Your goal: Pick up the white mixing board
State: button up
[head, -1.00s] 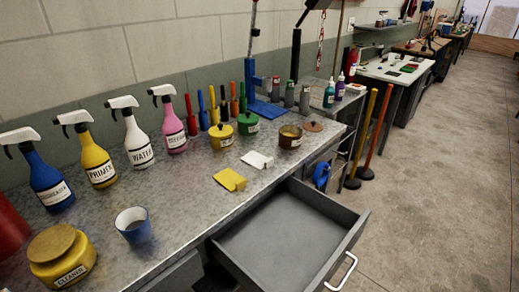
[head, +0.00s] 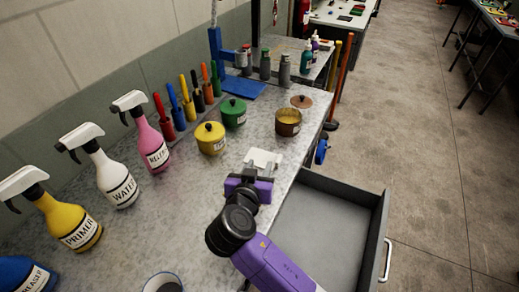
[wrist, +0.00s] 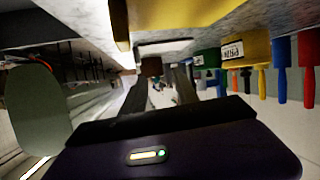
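The white mixing board (head: 263,158) lies on the grey bench top near its front edge, by the open drawer. My gripper (head: 259,167) is just on the near side of it, its two fingers spread apart and pointing toward the board. In the wrist view, the gripper's fingers (wrist: 160,88) are apart with nothing held between them. A pale flat piece ahead of them looks like the white board (wrist: 165,47). I cannot tell whether the fingertips touch the board.
A brown pot (head: 288,122), a yellow pot (head: 211,138) and a green pot (head: 233,112) stand beyond the board. The open drawer (head: 320,230) juts out right of my arm. Spray bottles (head: 116,180) line the left. A yellow piece (wrist: 121,25) shows close in the wrist view.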

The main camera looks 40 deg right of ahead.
aim_at(279, 158)
jog(key=s+d+m+g, duration=0.1)
jog(key=s+f+m+g+h, duration=0.1)
jog(key=s, duration=0.1)
jog(key=shift+d+m, duration=0.4)
jog(key=shift+w+p+x, duration=0.1)
jog(key=shift+p+x, duration=0.55)
jog(key=shift+x, duration=1.3)
jog(key=shift+w+p+x, duration=0.15)
jog(key=shift+p+x, duration=0.5)
jog(key=shift+x, duration=1.25)
jog(key=shift+a, duration=0.15)
grip_shut()
